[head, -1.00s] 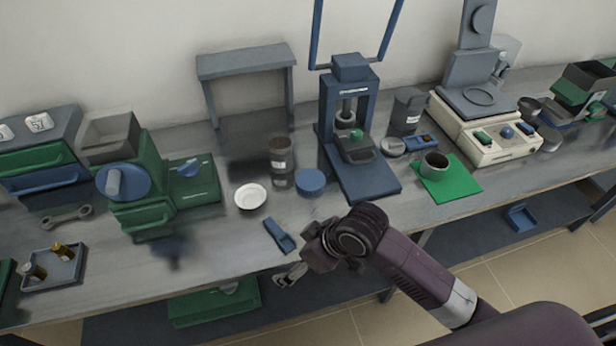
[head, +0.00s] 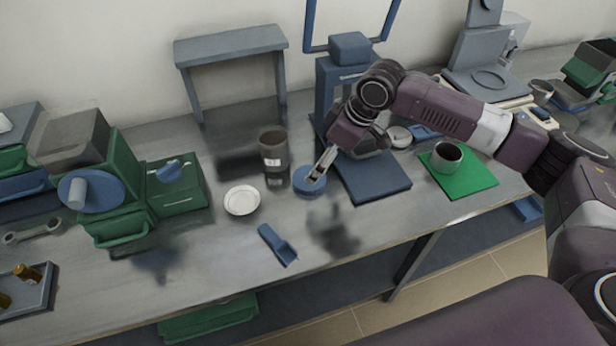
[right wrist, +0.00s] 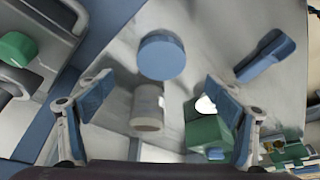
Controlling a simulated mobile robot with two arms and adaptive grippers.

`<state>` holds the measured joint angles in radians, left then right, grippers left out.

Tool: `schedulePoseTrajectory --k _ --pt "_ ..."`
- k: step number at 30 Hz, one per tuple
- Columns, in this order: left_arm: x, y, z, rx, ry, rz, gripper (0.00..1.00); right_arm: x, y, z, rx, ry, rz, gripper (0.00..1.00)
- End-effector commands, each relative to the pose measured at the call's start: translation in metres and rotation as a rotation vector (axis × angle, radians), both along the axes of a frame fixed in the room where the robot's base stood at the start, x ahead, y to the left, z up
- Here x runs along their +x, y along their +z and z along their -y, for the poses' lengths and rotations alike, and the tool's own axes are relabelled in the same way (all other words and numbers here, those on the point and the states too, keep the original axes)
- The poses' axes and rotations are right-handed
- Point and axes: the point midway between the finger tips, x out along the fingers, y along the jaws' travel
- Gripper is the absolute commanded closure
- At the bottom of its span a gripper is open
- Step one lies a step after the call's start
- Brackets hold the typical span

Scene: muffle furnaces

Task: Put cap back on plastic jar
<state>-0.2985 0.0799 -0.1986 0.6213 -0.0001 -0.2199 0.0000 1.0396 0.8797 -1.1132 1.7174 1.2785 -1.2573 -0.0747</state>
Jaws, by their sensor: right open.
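The blue round cap (head: 309,182) lies flat on the bench, right of the open plastic jar (head: 273,147). The jar is upright, grey and see-through, with dark contents and a white label. My right gripper (head: 319,168) points down just above the cap and partly covers it. In the right wrist view the cap (right wrist: 162,57) sits ahead of the two spread fingers (right wrist: 158,90), with nothing between them. The jar (right wrist: 148,108) shows close by in that view. My left gripper is not in view.
A blue press (head: 372,178) stands right of the cap, partly behind my arm. A white dish (head: 242,200) and a blue scoop (head: 277,244) lie on the bench. A mug (head: 447,157) is on a green mat (head: 470,182). A green furnace (head: 178,187) stands left.

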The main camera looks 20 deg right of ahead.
Motion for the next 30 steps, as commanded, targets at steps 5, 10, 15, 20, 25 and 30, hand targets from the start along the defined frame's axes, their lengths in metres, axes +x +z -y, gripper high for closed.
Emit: schedulePoseTrajectory --k 5,10,15,20,25,30 --pt "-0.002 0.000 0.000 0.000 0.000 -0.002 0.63 0.000 0.000 -0.001 0.000 0.001 0.000 0.15" --pt "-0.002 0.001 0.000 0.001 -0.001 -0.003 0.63 0.002 -0.009 -0.004 0.001 0.001 -0.002 0.15" --pt "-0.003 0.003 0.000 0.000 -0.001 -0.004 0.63 0.006 -0.024 -0.008 0.000 0.000 -0.001 0.15" --pt "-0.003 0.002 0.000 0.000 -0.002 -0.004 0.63 0.007 -0.025 -0.008 0.000 0.001 0.000 0.15" --pt "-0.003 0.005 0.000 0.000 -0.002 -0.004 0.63 0.008 -0.028 -0.010 0.000 0.001 0.000 0.15" --pt "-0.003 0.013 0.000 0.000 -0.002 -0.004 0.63 0.014 -0.051 -0.018 -0.001 0.001 -0.002 0.15"
